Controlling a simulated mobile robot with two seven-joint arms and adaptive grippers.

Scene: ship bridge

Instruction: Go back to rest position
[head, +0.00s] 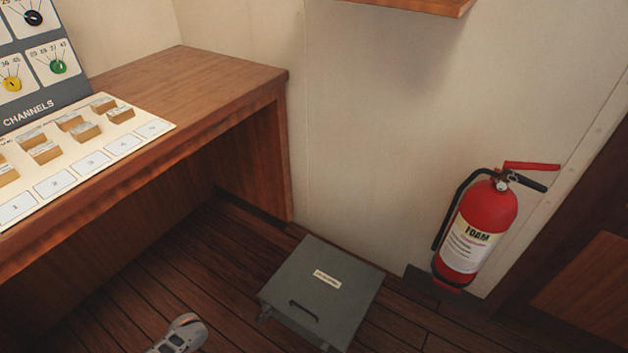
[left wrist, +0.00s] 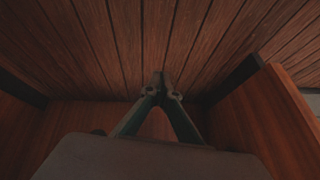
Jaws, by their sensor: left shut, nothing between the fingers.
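My left gripper (left wrist: 162,78) shows in the left wrist view, with its two dark fingers meeting at the tips. It is shut and empty, with dark floor planks beyond it. In the head view, a pale grey part of my arm (head: 182,333) enters at the bottom edge, low over the floor; the fingers do not show there. My right gripper is in neither view.
A wooden desk (head: 190,75) with a channels panel (head: 35,110) fills the left. A grey lidded box (head: 345,300) sits on the plank floor (head: 190,265). A red fire extinguisher (head: 488,210) is at the right wall. A wooden shelf (head: 425,5) juts out above.

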